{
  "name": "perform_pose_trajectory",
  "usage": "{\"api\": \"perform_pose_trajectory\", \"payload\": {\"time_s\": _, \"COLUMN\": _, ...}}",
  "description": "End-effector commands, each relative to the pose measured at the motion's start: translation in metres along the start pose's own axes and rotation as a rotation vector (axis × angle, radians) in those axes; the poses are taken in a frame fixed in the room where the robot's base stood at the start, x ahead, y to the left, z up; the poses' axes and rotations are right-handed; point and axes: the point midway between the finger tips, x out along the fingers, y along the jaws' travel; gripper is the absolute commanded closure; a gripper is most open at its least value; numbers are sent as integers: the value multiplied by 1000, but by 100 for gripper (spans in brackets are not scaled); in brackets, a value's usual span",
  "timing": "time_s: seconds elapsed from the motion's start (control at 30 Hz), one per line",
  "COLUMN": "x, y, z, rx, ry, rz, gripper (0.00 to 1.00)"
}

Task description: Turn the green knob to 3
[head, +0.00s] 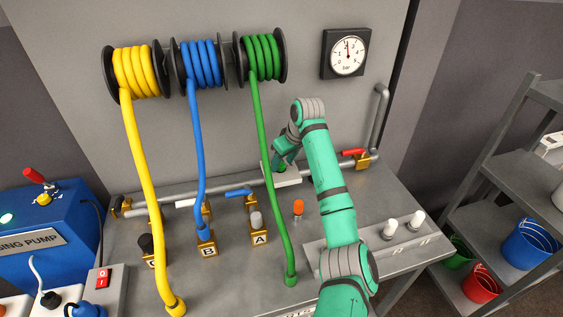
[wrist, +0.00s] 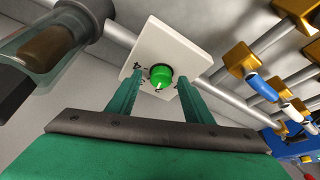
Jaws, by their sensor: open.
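The green knob (wrist: 160,75) sits on a white square plate (wrist: 178,42) in the wrist view. A dark "4" is legible on the plate to the left of the knob; other marks are partly covered. A small pale mark shows on the knob's lower edge. My gripper (wrist: 160,82) is open, with one green finger on each side of the knob; I cannot tell whether either touches it. In the head view my gripper (head: 281,163) is at the white plate (head: 288,181) on the pipe, and the knob itself is hidden there.
A pressure gauge (head: 347,56) hangs on the wall, its needle pointing nearly straight up. A green hose (head: 266,150) hangs left of my gripper. A red-handled valve (head: 353,153) is to its right. An orange-topped plug (head: 298,208) stands on the bench in front.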

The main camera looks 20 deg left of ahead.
Motion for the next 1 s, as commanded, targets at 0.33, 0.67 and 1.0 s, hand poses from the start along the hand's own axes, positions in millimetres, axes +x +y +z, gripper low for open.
{"api": "perform_pose_trajectory", "payload": {"time_s": 0.33, "x": 6, "y": -4, "z": -3, "rx": -6, "ry": 1, "rz": -2, "gripper": 54}}
{"api": "perform_pose_trajectory", "payload": {"time_s": 0.67, "x": 6, "y": -3, "z": -3, "rx": -3, "ry": 0, "rz": -2, "gripper": 95}}
{"api": "perform_pose_trajectory", "payload": {"time_s": 1.0, "x": 6, "y": -5, "z": -4, "rx": 74, "ry": 3, "rz": 30, "gripper": 95}}
